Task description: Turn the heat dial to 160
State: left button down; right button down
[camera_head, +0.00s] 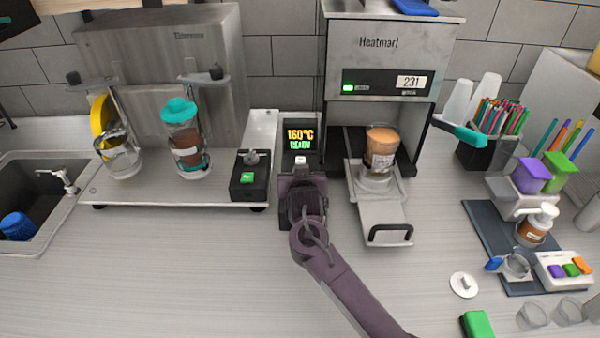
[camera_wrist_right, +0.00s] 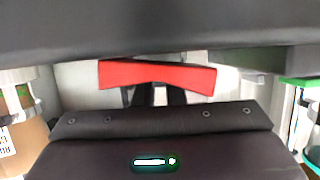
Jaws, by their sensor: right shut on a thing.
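The heat display (camera_head: 300,137) on a dark control box left of the sealer reads 160°C with READY below it. My right gripper (camera_head: 300,168) is directly in front of and below this display, and its arm comes up from the lower right. It is shut on the heat dial, which the gripper mostly hides in the head view. In the right wrist view a red bar (camera_wrist_right: 157,75) lies across the dark jaws (camera_wrist_right: 158,97); I cannot tell whether it belongs to the dial. My left gripper is not in view.
The sealer (camera_head: 385,55) shows 231 and stands to the right, with a filled cup (camera_head: 381,150) on its slide tray (camera_head: 385,215). A black switch box (camera_head: 249,190) with a green button is close on the left. The counter's front middle is clear.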

jog(key=shift+s+f+m+h, duration=0.2)
jog(key=shift+f+m+h, duration=0.15)
jog(key=shift+f, duration=0.2)
jog(key=c, duration=1.5)
grip_release()
jog(key=shift+o, duration=0.2)
jog(key=shift+r, duration=0.2)
jog(key=shift+s+r, duration=0.15)
jog(key=shift+s, duration=0.1)
jog(key=b+v, duration=0.1)
jog(key=v, duration=0.6)
jog(key=shift+r, duration=0.1)
jog(key=shift+s, duration=0.1)
